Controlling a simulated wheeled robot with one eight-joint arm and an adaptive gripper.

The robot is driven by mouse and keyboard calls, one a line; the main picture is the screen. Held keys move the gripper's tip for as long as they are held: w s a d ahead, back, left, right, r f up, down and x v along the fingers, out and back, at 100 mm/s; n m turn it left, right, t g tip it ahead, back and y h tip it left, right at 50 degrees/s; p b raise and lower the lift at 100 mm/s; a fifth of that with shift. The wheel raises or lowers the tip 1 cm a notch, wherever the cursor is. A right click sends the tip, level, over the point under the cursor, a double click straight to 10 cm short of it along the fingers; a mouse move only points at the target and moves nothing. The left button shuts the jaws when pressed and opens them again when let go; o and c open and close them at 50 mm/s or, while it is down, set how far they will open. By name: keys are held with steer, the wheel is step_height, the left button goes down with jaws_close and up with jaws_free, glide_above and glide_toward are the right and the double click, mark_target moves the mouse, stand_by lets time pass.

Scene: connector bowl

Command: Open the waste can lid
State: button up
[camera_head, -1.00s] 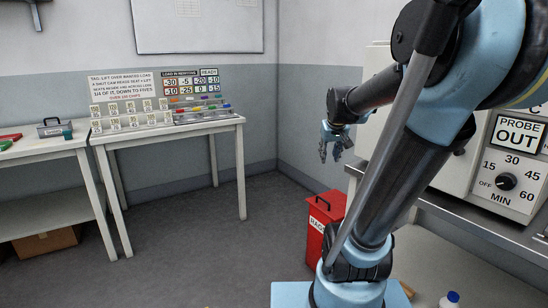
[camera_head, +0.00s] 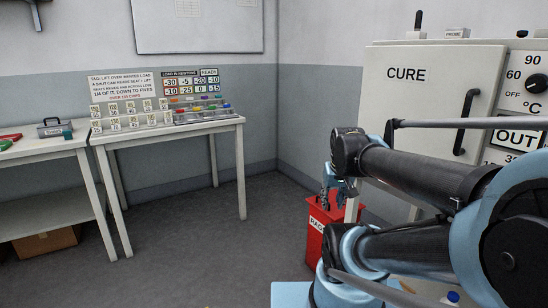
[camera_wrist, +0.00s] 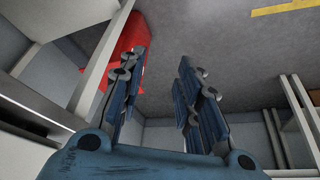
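The waste can (camera_head: 315,243) is a red bin standing on the floor in front of the cure oven, with a label partly in view. My arm hides part of its top and right side, so I cannot see its lid clearly. My gripper (camera_head: 334,185) is above the can in the head view. In the wrist view my gripper (camera_wrist: 157,85) has its two fingers spread apart with nothing between them. The red can (camera_wrist: 125,45) shows there behind the left finger, and the gripper is apart from it.
A white oven marked CURE (camera_head: 415,100) with a black door handle stands at the right. A table with a sign and coloured blocks (camera_head: 170,128) stands at the back left. The floor (camera_head: 230,240) left of the can is clear.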

steer(key=s+f, duration=0.1)
steer(key=s, duration=0.1)
steer(key=s+f+g, duration=0.1)
steer(key=s+f, duration=0.1)
steer(key=s+f+g, duration=0.1)
steer(key=s, duration=0.1)
steer(key=shift+s+f, duration=0.2)
steer(key=shift+c, duration=0.5)
steer(key=shift+s+f, duration=0.15)
steer(key=shift+s, duration=0.2)
steer(key=c, duration=0.4)
steer(key=shift+w, duration=0.1)
jaws_close()
steer(key=w+d+r+n, duration=0.1)
steer(key=w+r+n, duration=0.45)
steer(key=w, duration=0.55)
steer(key=n+h, duration=0.3)
steer(key=n, duration=1.6)
glide_above(320, 208)
steer(key=s+a, duration=0.2)
steer(key=a, duration=0.1)
step_height(320, 208, down, 21)
steer(key=shift+g, duration=0.4)
steer(key=shift+a+x, duration=0.2)
steer(key=shift+x, duration=4.65)
